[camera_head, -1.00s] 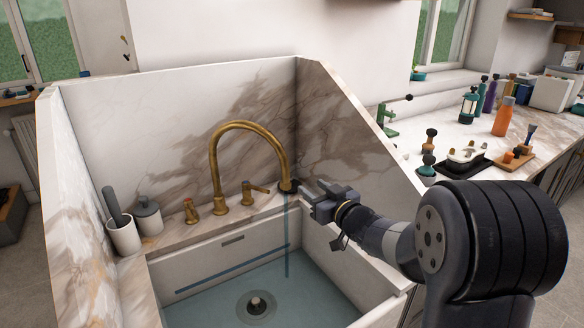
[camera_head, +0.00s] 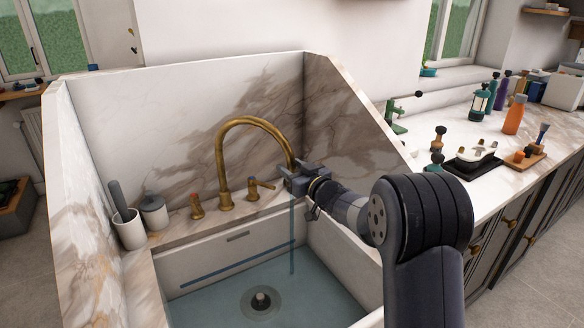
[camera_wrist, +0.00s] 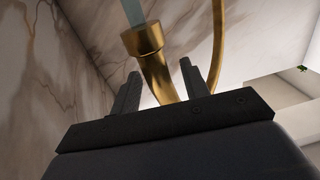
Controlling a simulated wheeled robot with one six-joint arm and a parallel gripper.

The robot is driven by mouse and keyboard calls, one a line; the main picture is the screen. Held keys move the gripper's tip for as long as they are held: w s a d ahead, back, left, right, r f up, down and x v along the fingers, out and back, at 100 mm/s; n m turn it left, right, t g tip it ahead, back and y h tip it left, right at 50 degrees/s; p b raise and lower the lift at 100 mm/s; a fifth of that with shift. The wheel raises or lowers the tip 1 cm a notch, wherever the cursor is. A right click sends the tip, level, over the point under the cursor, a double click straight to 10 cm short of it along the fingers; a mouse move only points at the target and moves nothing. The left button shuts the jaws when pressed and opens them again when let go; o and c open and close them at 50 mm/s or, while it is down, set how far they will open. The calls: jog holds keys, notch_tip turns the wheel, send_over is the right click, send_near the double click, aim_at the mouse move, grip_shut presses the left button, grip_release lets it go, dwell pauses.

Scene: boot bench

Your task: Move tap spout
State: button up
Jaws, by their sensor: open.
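The brass tap spout (camera_head: 222,150) arches up from the sink's back ledge and bends over to the right. A thin stream of water (camera_head: 292,235) falls from its end into the basin. My gripper (camera_head: 290,176) is at the spout's outlet end and hides it in the head view. In the wrist view the spout's end (camera_wrist: 150,62) stands between the two open fingers of my gripper (camera_wrist: 158,90). I cannot tell whether either finger touches it. Two brass handles flank the spout's base: the left handle (camera_head: 196,206) and the right handle (camera_head: 257,189).
The marble sink has a high back wall (camera_head: 180,110) and a sloping right wall (camera_head: 355,110) near my arm. A white cup (camera_head: 130,232) and a grey-lidded jar (camera_head: 154,213) stand on the left ledge. The right counter holds an orange bottle (camera_head: 514,115) and a black tray (camera_head: 462,168).

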jog(key=shift+c, duration=0.5)
grip_shut()
